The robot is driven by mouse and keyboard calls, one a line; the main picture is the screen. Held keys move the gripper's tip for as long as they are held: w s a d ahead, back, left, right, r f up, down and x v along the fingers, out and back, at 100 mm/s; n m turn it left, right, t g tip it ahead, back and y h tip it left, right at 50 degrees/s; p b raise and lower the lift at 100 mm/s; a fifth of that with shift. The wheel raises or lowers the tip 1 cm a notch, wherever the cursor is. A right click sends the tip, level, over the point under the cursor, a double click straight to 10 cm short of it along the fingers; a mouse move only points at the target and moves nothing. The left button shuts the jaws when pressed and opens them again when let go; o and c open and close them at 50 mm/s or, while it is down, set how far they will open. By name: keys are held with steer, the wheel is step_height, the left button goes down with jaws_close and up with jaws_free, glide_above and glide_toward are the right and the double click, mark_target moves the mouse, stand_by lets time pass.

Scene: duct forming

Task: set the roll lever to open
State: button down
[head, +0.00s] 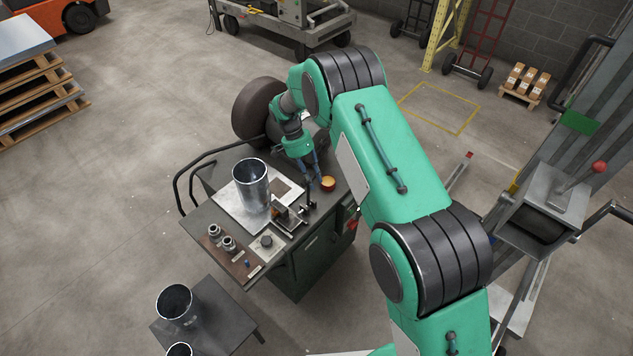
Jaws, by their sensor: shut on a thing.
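My gripper (313,181) reaches down over the right side of the green workbench, with its blue fingers close together. It is shut at the top of a small dark lever (309,198), which I take to be the roll lever. The lever stands upright at the back right of a small metal forming device (290,217) on the bench. The contact at the fingertips is small and partly hidden, and the lever's exact setting cannot be told.
A metal duct cylinder (252,188) stands on a pale plate left of the device. An orange-topped round object (328,184) is beside the fingers. Small fittings (222,238) lie at the bench front. A grey machine with a red-knobbed lever (600,167) stands at right.

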steer(key=w+a+f+g+h+b, duration=0.1)
steer(key=w+a+f+b, duration=0.1)
steer(key=w+a, duration=0.4)
steer(key=shift+w+a+b, duration=0.15)
steer(key=shift+a+b, duration=0.25)
steer(key=shift+b, duration=0.2)
steer(key=shift+w+a+r, duration=0.1)
stand_by(0.4)
steer(key=c, duration=1.4)
jaws_free()
steer(key=shift+w, duration=0.1)
